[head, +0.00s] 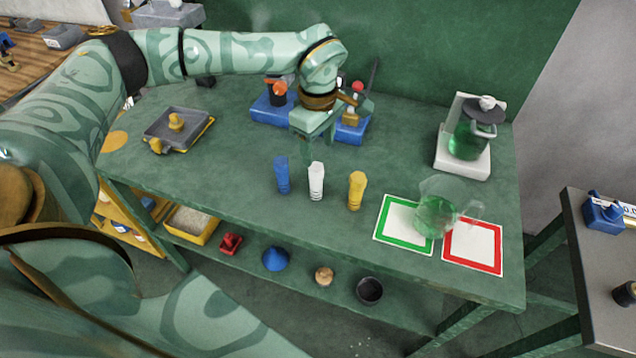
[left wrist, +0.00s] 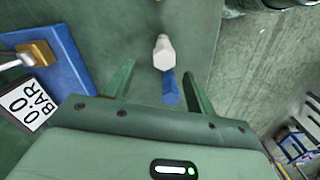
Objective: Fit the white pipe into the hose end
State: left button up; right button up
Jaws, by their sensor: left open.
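The white pipe (head: 316,182) stands upright on the green bench, between a blue pipe (head: 282,175) and a yellow pipe (head: 356,190). My left gripper (head: 318,146) is open and empty, behind and above the pipes in the head view. In the left wrist view, the white pipe (left wrist: 164,53) lies beyond the fingertips, and the blue pipe (left wrist: 170,87) shows between the open fingers (left wrist: 160,82). I cannot clearly make out the hose end; my gripper partly covers the blue stands behind it. My right gripper is not in view.
A blue stand (left wrist: 66,62) carries a brass fitting and a 0.0 BAR display (left wrist: 25,103). A grey tray (head: 180,130) is at left. A glass jug (head: 437,213) stands by green-framed (head: 390,228) and red-framed (head: 473,247) mats. A green-filled vessel (head: 468,140) stands at back right.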

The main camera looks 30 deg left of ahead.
aim_at(316, 167)
pick_arm(q)
jog(key=f, duration=0.2)
jog(key=f+b, duration=0.1)
jog(key=f, duration=0.3)
jog(key=shift+s+f, duration=0.3)
jog(key=shift+s, duration=0.05)
jog(key=shift+r, duration=0.1)
jog(key=c, duration=1.2)
jog(key=shift+r, duration=0.1)
